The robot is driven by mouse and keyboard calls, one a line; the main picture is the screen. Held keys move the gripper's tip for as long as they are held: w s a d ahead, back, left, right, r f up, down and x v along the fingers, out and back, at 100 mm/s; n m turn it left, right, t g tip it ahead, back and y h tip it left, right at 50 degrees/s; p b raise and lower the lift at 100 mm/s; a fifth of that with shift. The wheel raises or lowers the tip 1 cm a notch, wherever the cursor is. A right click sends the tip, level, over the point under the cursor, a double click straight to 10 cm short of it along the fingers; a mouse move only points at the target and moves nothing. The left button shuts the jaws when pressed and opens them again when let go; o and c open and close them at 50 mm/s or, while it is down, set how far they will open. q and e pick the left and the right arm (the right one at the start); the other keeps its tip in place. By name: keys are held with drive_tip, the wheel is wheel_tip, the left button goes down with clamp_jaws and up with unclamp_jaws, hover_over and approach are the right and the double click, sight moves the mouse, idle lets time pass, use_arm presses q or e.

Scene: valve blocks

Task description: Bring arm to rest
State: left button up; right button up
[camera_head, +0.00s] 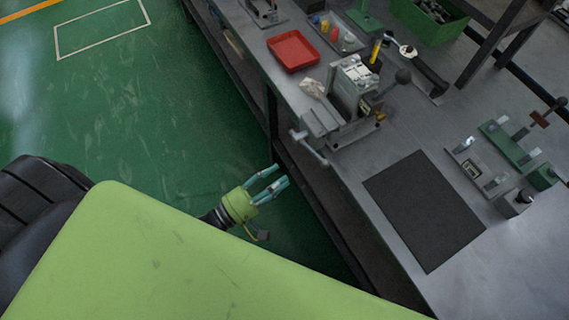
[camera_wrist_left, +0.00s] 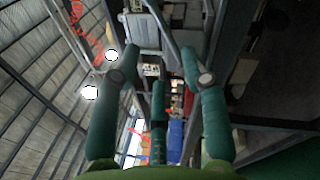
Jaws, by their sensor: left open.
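My left gripper (camera_head: 268,184) shows in the head view beside the workbench edge, above the green floor. Its teal fingers are spread and nothing is between them. The left wrist view shows the same open fingers (camera_wrist_left: 160,90) with the hall's roof and structures beyond them. A large light-green surface of my own body fills the lower left of the head view and hides part of the arm. My right gripper is not in either view.
The grey workbench (camera_head: 345,175) runs diagonally on the right. It carries a vise (camera_head: 350,95), a red tray (camera_head: 293,50), a black mat (camera_head: 424,210), a green bin (camera_head: 430,20) and valve blocks (camera_head: 510,150). The green floor (camera_head: 150,110) at left is clear.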

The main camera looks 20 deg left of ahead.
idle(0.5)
use_arm(q)
drive_tip(key=s+a+f+m+g+y, duration=0.2)
drive_tip(key=f+m, duration=0.1)
drive_tip(key=f, duration=0.5)
drive_tip(key=s+a+f+m+g+y+b, duration=0.1)
drive_tip(key=a+f+m+g+y, duration=0.15)
drive_tip(key=f, duration=0.55)
drive_tip(key=s+a+f+m+g+y, duration=0.1)
drive_tip(key=s+f+m+g+y, duration=0.2)
drive_tip(key=f, duration=0.5)
drive_tip(key=s+f+m+g+y, duration=0.1)
drive_tip(key=s+f+m+g, duration=0.3)
drive_tip(key=s, duration=0.6)
drive_tip(key=s+a+f+m+g+y+b, duration=0.1)
drive_tip(key=s+f+m+g+y, duration=0.1)
drive_tip(key=s+f+m+g, duration=0.2)
drive_tip(key=s+f+m, duration=0.2)
drive_tip(key=s+f, duration=0.2)
drive_tip(key=s, duration=0.2)
drive_tip(key=shift+s+a+f, duration=0.25)
drive_tip(key=shift+s+f, duration=0.1)
drive_tip(key=shift+f, duration=0.05)
